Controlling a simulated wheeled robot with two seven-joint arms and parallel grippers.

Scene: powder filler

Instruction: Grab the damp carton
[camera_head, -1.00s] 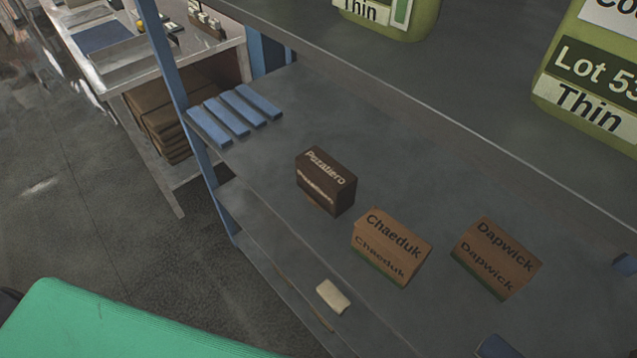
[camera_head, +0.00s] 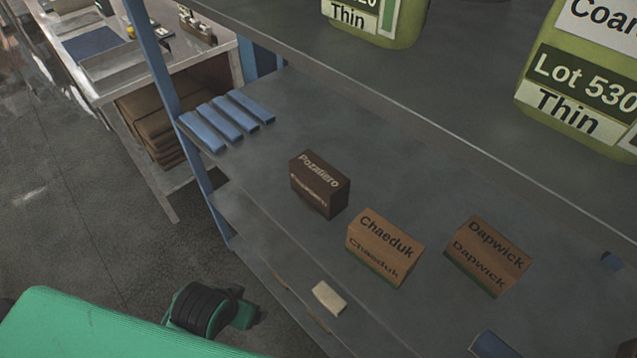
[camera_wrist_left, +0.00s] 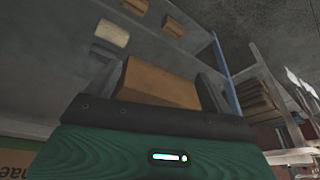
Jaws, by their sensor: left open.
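Three labelled cartons stand on the grey shelf in the head view. The Pozatiero carton (camera_head: 320,184) is much darker brown than the others and looks damp. The Chaeduk carton (camera_head: 384,248) and the Dapwick carton (camera_head: 488,257) are lighter brown and stand to its right. My left gripper (camera_wrist_left: 157,68) is open in the left wrist view. A plain brown surface (camera_wrist_left: 160,84) shows between its dark fingers; I cannot tell what it is or whether they touch it. The gripper's fingers do not show in the head view. My right gripper is not in view.
Green jugs (camera_head: 590,90) stand on the board above.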

